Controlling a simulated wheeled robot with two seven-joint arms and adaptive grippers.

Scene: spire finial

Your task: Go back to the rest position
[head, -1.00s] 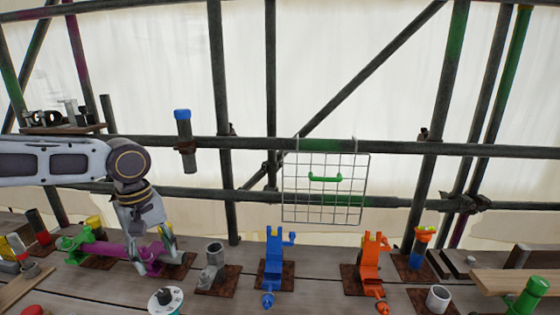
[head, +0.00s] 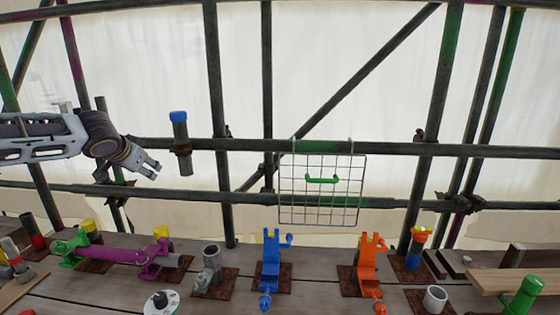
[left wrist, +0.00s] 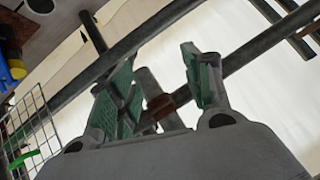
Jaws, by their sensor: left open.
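My left gripper (head: 150,169) is raised at the left in the head view, level with the scaffold rails and above the plank deck. It is open and empty. In the left wrist view its two green-padded fingers (left wrist: 160,92) stand apart with nothing held between them; a grey post and a rusty clamp show behind the gap. A purple tube (head: 112,251) lies on the deck below the gripper, in a green clamp (head: 70,251) at its left end and a purple clamp (head: 153,258) at its right. My right gripper is not in view.
A blue-capped post (head: 181,143) is clamped to the rail just right of the gripper. A wire grid (head: 320,207) with a green handle hangs on the rail. Blue (head: 271,260) and orange (head: 369,265) clamps stand on the plank deck (head: 320,292).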

